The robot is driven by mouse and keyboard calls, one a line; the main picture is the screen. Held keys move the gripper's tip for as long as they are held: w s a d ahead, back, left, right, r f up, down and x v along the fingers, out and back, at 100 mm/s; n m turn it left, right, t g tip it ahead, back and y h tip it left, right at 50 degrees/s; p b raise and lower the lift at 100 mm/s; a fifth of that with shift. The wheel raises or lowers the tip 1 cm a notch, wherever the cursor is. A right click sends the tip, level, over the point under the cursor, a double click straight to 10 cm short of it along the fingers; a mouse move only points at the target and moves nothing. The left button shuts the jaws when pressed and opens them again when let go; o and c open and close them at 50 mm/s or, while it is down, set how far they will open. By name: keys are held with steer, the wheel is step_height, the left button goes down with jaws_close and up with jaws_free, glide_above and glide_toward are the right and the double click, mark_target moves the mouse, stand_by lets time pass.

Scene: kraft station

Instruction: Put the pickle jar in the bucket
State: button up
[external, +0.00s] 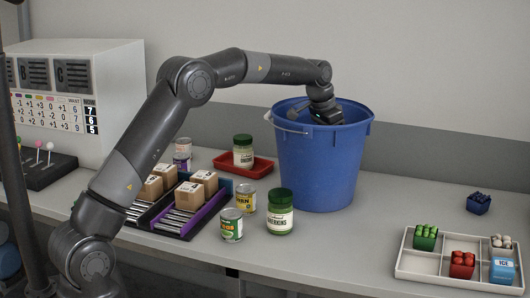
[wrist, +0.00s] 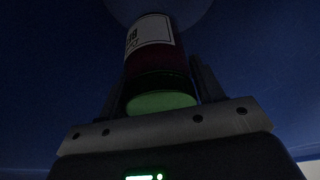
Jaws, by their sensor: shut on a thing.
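My gripper (external: 326,114) reaches down inside the rim of the blue bucket (external: 318,165); the wall hides its fingertips in the external view. In the wrist view my gripper (wrist: 160,88) is shut on a jar (wrist: 152,60) with a green lid, a white label and dark red contents. Its lid end is towards my palm. Dark blue bucket wall surrounds it, and a paler round patch lies beyond it. Whether the jar touches the floor cannot be told. A gherkin jar (external: 280,212) with a green lid stands on the counter, left of the bucket.
Another green-lidded jar (external: 243,151) stands on a red tray (external: 262,166). Cans (external: 232,225) and a rack with cardboard boxes (external: 203,182) are at left. A white divided tray (external: 420,270) is at right. Counter between bucket and divided tray is mostly clear.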

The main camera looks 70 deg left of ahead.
step_height(320, 180, down, 9)
steer(key=shift+f, duration=0.2)
stand_by(0.3)
steer(key=shift+f, duration=0.15)
steer(key=o, duration=1.3)
steer(key=shift+o, duration=0.2)
steer(key=v, duration=0.4)
steer(key=w+v, duration=0.1)
steer(key=v, duration=0.3)
steer(key=w+v, duration=0.1)
steer(key=v, duration=0.3)
steer(key=shift+r, duration=0.25)
